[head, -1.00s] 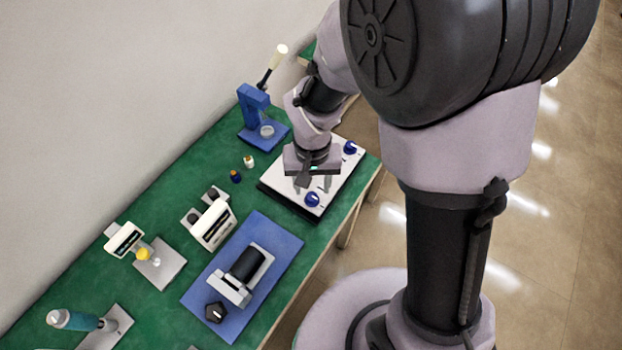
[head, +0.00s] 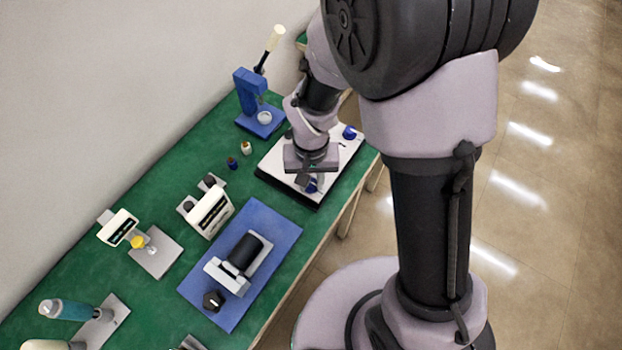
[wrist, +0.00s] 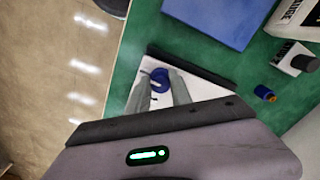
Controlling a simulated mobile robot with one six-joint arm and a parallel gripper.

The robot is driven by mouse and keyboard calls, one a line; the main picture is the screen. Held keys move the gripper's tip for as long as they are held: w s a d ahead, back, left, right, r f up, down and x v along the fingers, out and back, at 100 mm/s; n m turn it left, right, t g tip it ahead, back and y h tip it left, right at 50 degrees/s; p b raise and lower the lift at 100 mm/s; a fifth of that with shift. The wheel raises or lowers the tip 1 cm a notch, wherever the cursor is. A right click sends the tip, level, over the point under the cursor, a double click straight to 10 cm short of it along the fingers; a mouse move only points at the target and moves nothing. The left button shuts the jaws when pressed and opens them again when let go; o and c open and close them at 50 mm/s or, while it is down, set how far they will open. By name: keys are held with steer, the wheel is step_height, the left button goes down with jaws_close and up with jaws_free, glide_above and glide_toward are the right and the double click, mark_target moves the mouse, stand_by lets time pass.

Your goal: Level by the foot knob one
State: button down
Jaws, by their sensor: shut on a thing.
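A white plate on a dark base (head: 275,165) lies at the bench's front right edge. It carries blue knobs. One blue knob (head: 311,188) at the plate's near corner is partly hidden by my gripper (head: 308,178). Another blue knob (head: 349,132) is at the far right corner, free. In the wrist view, my gripper (wrist: 160,84) has its two grey fingers on either side of the near blue knob (wrist: 160,76), shut on it. The white plate (wrist: 205,91) shows beside the fingers. I cannot read any mark numbering the knobs.
A blue press (head: 250,92) with a raised lever stands behind the plate.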

steer(key=shift+n, duration=0.3)
steer(key=n+p, duration=0.1)
steer(key=n, duration=0.3)
steer(key=shift+d+n, duration=0.1)
steer(key=shift+n, duration=0.2)
steer(key=n+p, duration=0.1)
steer(key=n, duration=0.3)
steer(key=shift+w+r+n, duration=0.1)
steer(key=shift+n, duration=0.2)
steer(key=n+p, duration=0.2)
steer(key=n, duration=0.3)
steer(key=shift+d, duration=0.15)
steer(key=shift+w+n+p, duration=0.2)
steer(key=shift+n+p, duration=0.45)
steer(key=shift+n, duration=1.75)
steer(key=c, duration=1.1)
jaws_free()
steer(key=shift+c, duration=0.2)
